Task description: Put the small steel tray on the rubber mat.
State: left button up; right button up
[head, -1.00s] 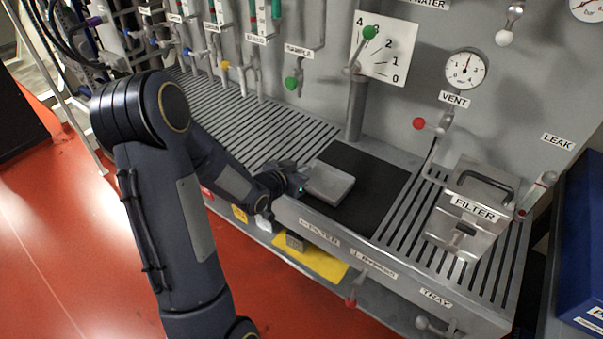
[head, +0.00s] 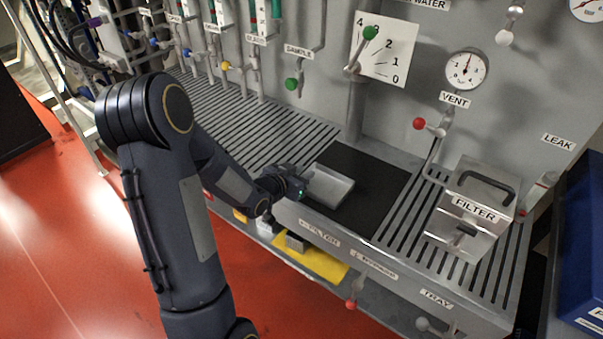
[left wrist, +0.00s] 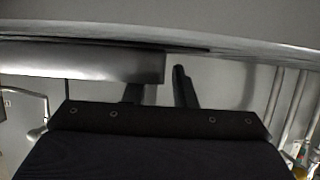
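The small steel tray (head: 328,187) is a shallow grey rectangle over the left part of the black rubber mat (head: 374,190). It looks flat and low against the mat, but any contact under it is hidden. My left gripper (head: 297,184) is at the tray's left edge. In the left wrist view the tray (left wrist: 80,64) covers the tip of one finger. The other finger of this gripper (left wrist: 160,85) stands clear of the tray's end, with a narrow gap, so the gripper looks slightly open. My right gripper is not in view.
A slatted steel deck (head: 255,133) lies left of the mat. The filter box (head: 466,216) with a dark handle stands right of it. A pipe (head: 356,110) and a red-knobbed valve (head: 419,124) rise behind. The mat's right part is clear.

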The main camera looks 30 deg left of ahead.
pick_arm(q)
jog(key=shift+s+r, duration=0.25)
jog(key=shift+s, duration=0.1)
jog(key=s+r+n+g+y, duration=0.1)
jog(key=s+r+g, duration=0.1)
jog(key=s+r, duration=0.35)
jog(key=s+r+n+g+y, duration=0.1)
jog(key=s+r+n, duration=0.15)
jog(key=s, duration=0.65)
jog(key=s+d+r+m+g+h, duration=0.1)
jog(key=s+d+g+h, duration=0.3)
jog(key=s+d, duration=0.8)
jog(key=shift+s+d+r+g+h, duration=0.3)
jog(key=shift+s+d+r+g, duration=0.1)
jog(key=shift+s+r+g, duration=0.15)
jog(key=shift+r, duration=0.1)
